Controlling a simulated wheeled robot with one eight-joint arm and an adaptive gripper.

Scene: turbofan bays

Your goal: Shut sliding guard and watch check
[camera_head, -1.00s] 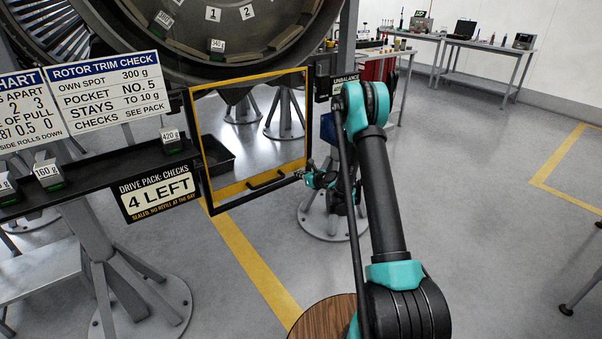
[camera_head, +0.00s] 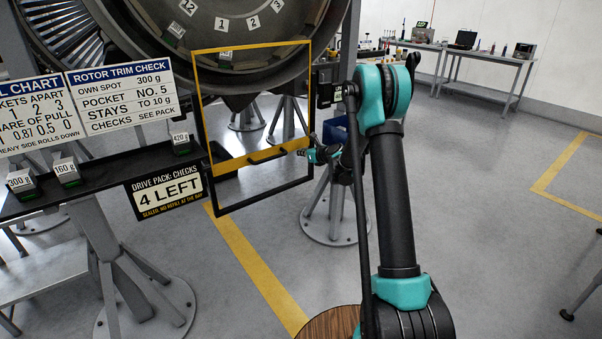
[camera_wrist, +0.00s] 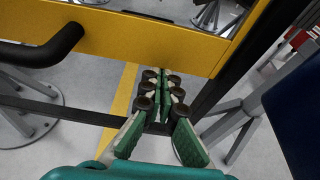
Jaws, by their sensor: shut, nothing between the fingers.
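The sliding guard is a clear panel with a yellow edge (camera_head: 252,48) and a yellow lower bar (camera_head: 235,164), standing in front of the rotor drum. Its bar sits above the bottom of the black guard frame (camera_head: 265,197), with a gap between. A black handle (camera_head: 267,156) is on the bar; it also shows in the wrist view (camera_wrist: 45,50). My gripper (camera_head: 308,154) is at the right end of the bar, right of the handle. In the wrist view my gripper (camera_wrist: 163,85) is shut and empty, its fingertips by the bar's lower edge; contact is unclear.
The drive pack sign (camera_head: 164,191) reads 4 LEFT. A black shelf (camera_head: 110,173) at left holds weights marked 300 g, 160 g and 420 g. The trim check board (camera_head: 118,92) hangs above. Numbered pockets show on the drum (camera_head: 205,35). Floor to the right is clear.

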